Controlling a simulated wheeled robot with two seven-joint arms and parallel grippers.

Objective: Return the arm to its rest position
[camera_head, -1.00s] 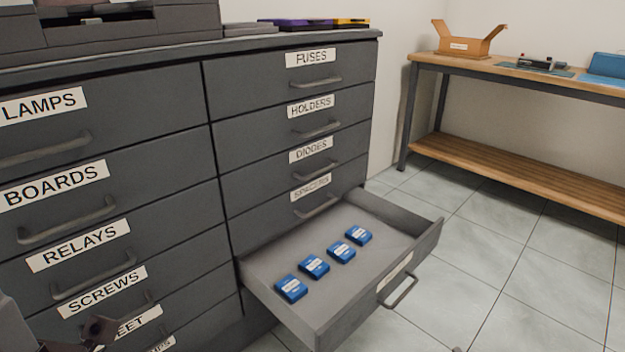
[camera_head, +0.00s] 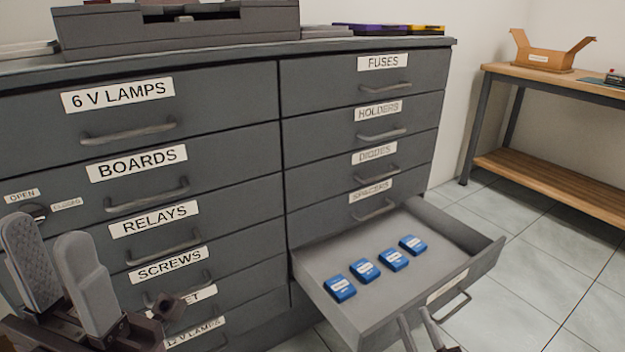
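My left gripper (camera_head: 46,232) is at the lower left, in front of the left drawer column. Its two grey fingers point up with a gap between them, and nothing is held. My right gripper (camera_head: 414,318) shows only as two thin grey fingertips at the bottom edge, apart and empty. They appear in front of the open drawer's front panel (camera_head: 440,296); I cannot tell whether they touch it. The rest of the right arm is out of view.
The open drawer (camera_head: 345,240) juts out at the lower right of the grey cabinet (camera_head: 240,145), with several blue boxes (camera_head: 365,270) inside. Other visible drawers are shut. A wooden bench (camera_head: 550,82) with a cardboard box (camera_head: 540,52) stands at right. Tiled floor (camera_head: 560,270) is clear.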

